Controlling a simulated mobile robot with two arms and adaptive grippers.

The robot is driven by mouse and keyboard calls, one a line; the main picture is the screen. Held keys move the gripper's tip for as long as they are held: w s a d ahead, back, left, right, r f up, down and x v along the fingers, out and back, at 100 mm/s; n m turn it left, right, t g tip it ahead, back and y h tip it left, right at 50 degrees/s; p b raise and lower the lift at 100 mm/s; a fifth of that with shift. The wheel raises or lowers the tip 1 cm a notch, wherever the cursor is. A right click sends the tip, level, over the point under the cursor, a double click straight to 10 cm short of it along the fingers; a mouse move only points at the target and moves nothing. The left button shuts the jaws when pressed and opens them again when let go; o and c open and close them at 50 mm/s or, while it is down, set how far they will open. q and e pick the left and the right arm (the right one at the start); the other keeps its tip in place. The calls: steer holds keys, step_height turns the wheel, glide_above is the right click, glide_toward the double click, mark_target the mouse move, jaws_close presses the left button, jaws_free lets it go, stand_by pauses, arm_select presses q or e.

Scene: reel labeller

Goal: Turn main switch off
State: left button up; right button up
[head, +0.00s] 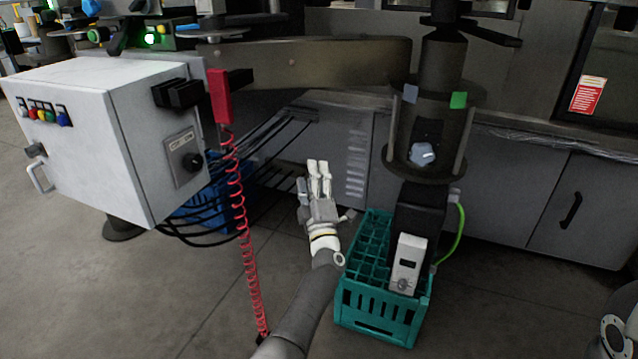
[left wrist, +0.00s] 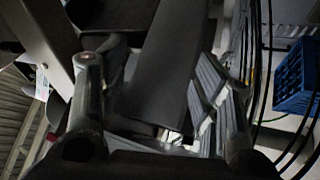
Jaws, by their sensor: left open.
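The white control box (head: 75,110) stands at the left in the head view. On its right side face is a grey plate (head: 183,150) with a black rotary knob (head: 192,161), which looks like the main switch. The knob's exact setting is too small to read. My left gripper (head: 319,172) is open and empty, to the right of the knob and clearly apart from it, fingers pointing away from me. In the left wrist view, dark gripper parts fill much of the picture and the switch is not visible.
A red coiled cable (head: 239,215) hangs between the box and my left gripper. Black cables and a blue crate (head: 205,205) lie behind it; the crate also shows in the left wrist view (left wrist: 296,76). A green crate (head: 376,318) stands right of my forearm.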

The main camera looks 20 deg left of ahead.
arm_select(q)
steer(key=shift+s+d+f+m+h+p, duration=0.1)
steer(key=shift+d+f+m+h+p, duration=0.25)
steer(key=shift+f+m+h, duration=0.3)
steer(key=shift+s+d+f+m+h+p, duration=0.1)
steer(key=shift+d+f+m+h+p, duration=0.2)
steer(key=shift+f+m+h+p, duration=0.25)
steer(key=shift+s+d+f+m+h+p, duration=0.1)
steer(key=shift+d+f+m+h+p, duration=0.1)
steer(key=shift+d+f+m+h, duration=0.45)
steer(key=shift+a+f, duration=0.2)
steer(key=shift+a, duration=0.1)
